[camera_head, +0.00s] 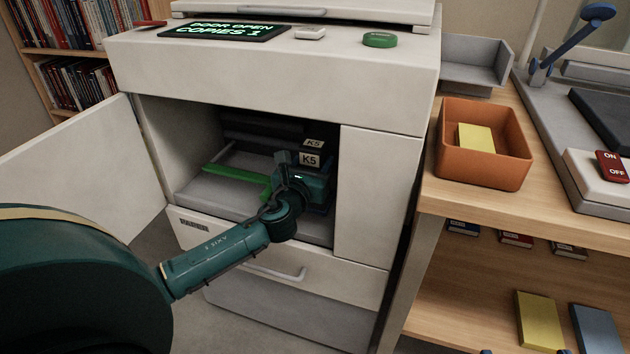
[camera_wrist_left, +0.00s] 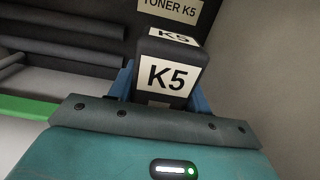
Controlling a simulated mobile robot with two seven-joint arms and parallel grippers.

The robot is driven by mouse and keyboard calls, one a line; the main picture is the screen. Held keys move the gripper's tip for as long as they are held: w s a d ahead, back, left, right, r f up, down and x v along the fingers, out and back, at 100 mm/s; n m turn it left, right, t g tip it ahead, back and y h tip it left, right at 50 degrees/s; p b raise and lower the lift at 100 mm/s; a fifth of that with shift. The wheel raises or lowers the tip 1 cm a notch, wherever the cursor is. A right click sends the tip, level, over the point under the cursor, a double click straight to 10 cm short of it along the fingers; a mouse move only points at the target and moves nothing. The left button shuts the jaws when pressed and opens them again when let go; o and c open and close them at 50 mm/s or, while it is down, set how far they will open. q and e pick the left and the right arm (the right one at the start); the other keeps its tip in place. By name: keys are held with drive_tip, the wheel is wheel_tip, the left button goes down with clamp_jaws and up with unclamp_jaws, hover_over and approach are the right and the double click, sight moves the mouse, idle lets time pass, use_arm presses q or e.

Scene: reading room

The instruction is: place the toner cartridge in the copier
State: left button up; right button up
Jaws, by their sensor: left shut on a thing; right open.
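The copier (camera_head: 380,185) stands with its front door (camera_head: 85,165) swung open to the left, and its display reads "DOOR OPEN". My left gripper (camera_head: 301,168) reaches into the open bay and is shut on the toner cartridge (camera_head: 313,153), a dark block with white K5 labels. In the left wrist view the cartridge (camera_wrist_left: 170,75) sits between blue fingers, below a "TONER K5" label (camera_wrist_left: 172,9) on the bay's back. Whether the cartridge touches the bay floor is hidden by the gripper. My right gripper is not in view.
Green bars (camera_head: 235,173) lie in the bay left of my gripper. The bay's right wall is close beside it. An orange bin (camera_head: 484,171) with a yellow block stands on the wooden table at right. Bookshelves (camera_head: 70,60) are behind left.

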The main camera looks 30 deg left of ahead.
use_arm(q)
wheel_tip(320, 180, down, 4)
drive_tip(key=shift+b, duration=1.05)
drive_tip(key=shift+w+f, duration=0.1)
drive_tip(key=shift+w, duration=0.1)
drive_tip(key=shift+r, duration=0.2)
use_arm(e)
drive_tip(key=shift+a+m+y, duration=0.3)
drive_tip(key=shift+a+y, duration=0.05)
drive_tip(key=shift+y, duration=0.05)
use_arm(q)
drive_tip(key=shift+f, duration=0.15)
drive_tip(key=shift+f, duration=0.15)
drive_tip(key=o, duration=1.3)
